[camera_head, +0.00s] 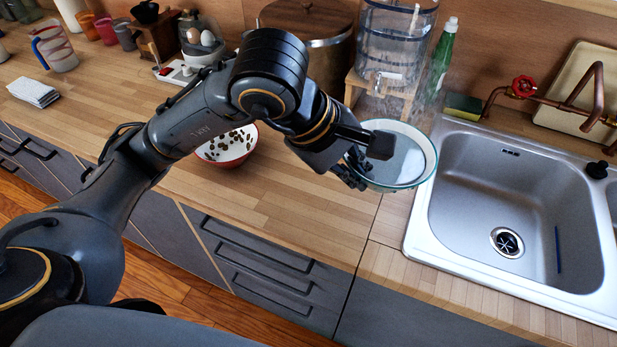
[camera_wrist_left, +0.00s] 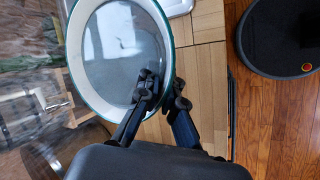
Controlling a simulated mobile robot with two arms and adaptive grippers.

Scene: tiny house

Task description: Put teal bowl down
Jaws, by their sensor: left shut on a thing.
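The teal bowl (camera_head: 405,158) is round, with a pale inside and a thin teal rim. My left gripper (camera_head: 362,170) is shut on the bowl's near left edge in the head view. The bowl appears to be over the wooden counter just left of the sink; I cannot tell whether it touches the counter. In the left wrist view the bowl (camera_wrist_left: 112,40) fills the upper left, and the fingers (camera_wrist_left: 160,95) pinch its rim, one inside and one outside. My right gripper is not in view.
A metal sink (camera_head: 515,200) lies to the right. A water dispenser (camera_head: 393,45) and green bottle (camera_head: 441,60) stand behind the bowl. A red bowl with dark pieces (camera_head: 228,146) sits left, partly behind my arm. Bare counter (camera_head: 310,205) lies in front.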

